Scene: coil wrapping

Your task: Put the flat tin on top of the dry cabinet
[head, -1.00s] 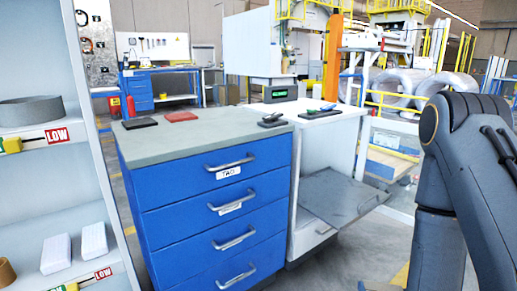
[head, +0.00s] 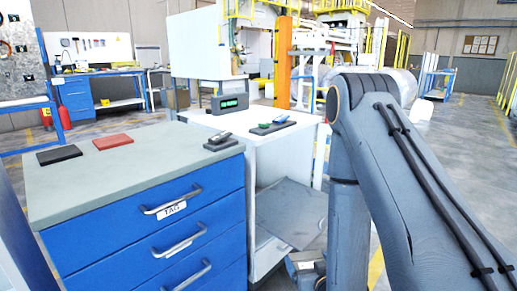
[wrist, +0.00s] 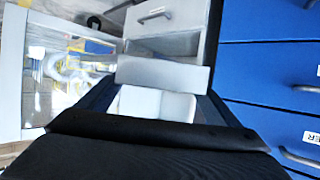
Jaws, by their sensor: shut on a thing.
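My gripper shows low in the head view (head: 305,262), partly hidden by my arm and cut by the bottom edge. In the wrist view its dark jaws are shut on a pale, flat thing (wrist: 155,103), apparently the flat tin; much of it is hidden. The white cabinet (head: 262,160), probably the dry cabinet, stands right of the blue drawers with a grey panel (head: 290,213) folded out low on its front. My gripper is in front of it and below its top. A white cabinet front with a drawer (wrist: 155,18) shows in the wrist view.
The blue drawer cabinet (head: 150,215) has a black pad (head: 59,155) and a red pad (head: 113,142) on top. A handheld device (head: 220,141) lies at its right edge. The white cabinet's top holds a tray of small items (head: 272,126). A green display (head: 230,103) stands behind.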

